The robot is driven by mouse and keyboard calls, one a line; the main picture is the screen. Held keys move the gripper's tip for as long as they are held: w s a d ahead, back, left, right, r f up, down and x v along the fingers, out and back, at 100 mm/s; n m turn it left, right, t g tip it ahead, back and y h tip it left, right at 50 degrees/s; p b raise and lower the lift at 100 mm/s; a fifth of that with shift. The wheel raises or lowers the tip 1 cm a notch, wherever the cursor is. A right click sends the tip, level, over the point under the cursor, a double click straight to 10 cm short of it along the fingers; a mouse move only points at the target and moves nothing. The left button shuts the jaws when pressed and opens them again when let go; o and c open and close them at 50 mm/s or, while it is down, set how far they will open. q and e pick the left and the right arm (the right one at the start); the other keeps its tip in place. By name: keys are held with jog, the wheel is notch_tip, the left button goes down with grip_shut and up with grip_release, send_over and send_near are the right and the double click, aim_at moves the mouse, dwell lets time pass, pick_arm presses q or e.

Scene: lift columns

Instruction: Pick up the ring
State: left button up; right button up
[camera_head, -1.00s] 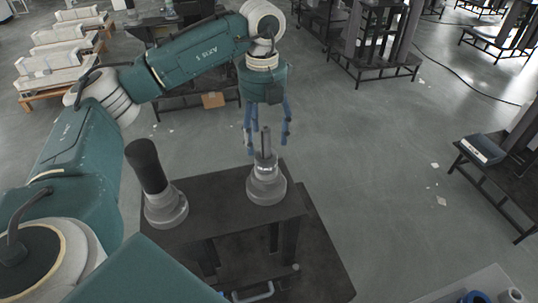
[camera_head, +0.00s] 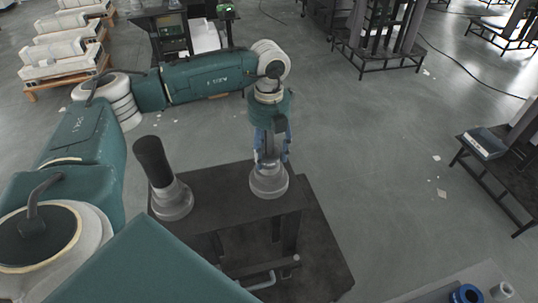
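A light grey stepped round fixture (camera_head: 269,183) stands on the dark stand, and my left gripper (camera_head: 271,160) is right above it. Its blue fingers point down on either side of the fixture's upper part and hide the post there. Whether the fingers touch anything is unclear. A blue ring-shaped part (camera_head: 466,294) lies at the bottom right edge, partly cut off, far from the gripper. I cannot tell which part is the task's ring.
A black cylinder (camera_head: 154,160) on a grey round base stands left of the fixture on the dark stand (camera_head: 225,200). A pale grey part (camera_head: 502,291) lies beside the blue one. A dark bench (camera_head: 500,165) is at the right.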

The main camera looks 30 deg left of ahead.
pick_arm(q)
jog(key=c, duration=0.8)
jog(key=shift+c, duration=0.5)
jog(key=shift+r, duration=0.4)
notch_tip(320, 180, up, 13)
jog(key=b, duration=0.3)
jog(key=shift+r+b, duration=0.2)
jog(key=shift+b, duration=0.2)
notch_tip(320, 180, up, 6)
jog(key=shift+f+p, duration=0.1)
jog(key=shift+p, duration=0.55)
pick_arm(e)
jog(key=shift+w+f, duration=0.15)
jog(key=shift+f, duration=0.45)
jog(key=shift+w+f, duration=0.15)
jog(key=shift+f, duration=0.45)
